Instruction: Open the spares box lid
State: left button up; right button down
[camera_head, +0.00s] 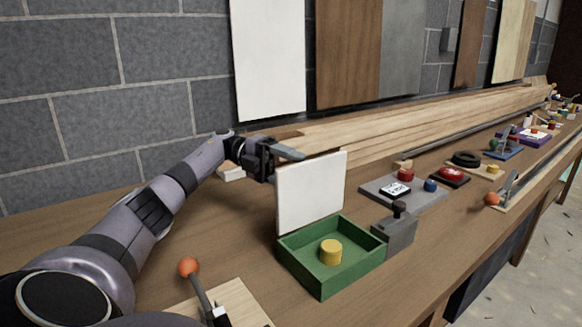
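The spares box (338,283) is a green open tray on the wooden bench, with a yellow cylinder (330,252) inside. Its white lid (312,193) stands upright along the box's back edge, so the inside shows. My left gripper (288,153) is behind and above the lid's top left corner, with its dark fingers pointing right. Whether the fingers touch the lid or are parted is not clear. My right gripper is not in view.
A grey block with a dark knob (396,231) stands close to the box's right side. An orange-knobbed lever (190,268) is at the front left. Stacked planks (400,127) lie along the wall. Several small devices line the bench to the right.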

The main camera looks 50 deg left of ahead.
pick_arm(q)
jog(key=shift+d+r, duration=0.1)
jog(key=shift+r, duration=0.15)
jog(key=shift+o, duration=1.4)
notch_tip(320, 180, up, 7)
jog(key=shift+w+a+r, duration=0.15)
jog(key=shift+w+a, duration=0.05)
jog(key=r+p, duration=0.1)
jog(key=r, duration=0.5)
jog(key=r+p, duration=0.2)
jog(key=r, duration=0.4)
jog(key=shift+s+d+r, duration=0.15)
jog(key=shift+s+r, duration=0.05)
jog(key=shift+r, duration=0.05)
jog(key=shift+c, duration=1.4)
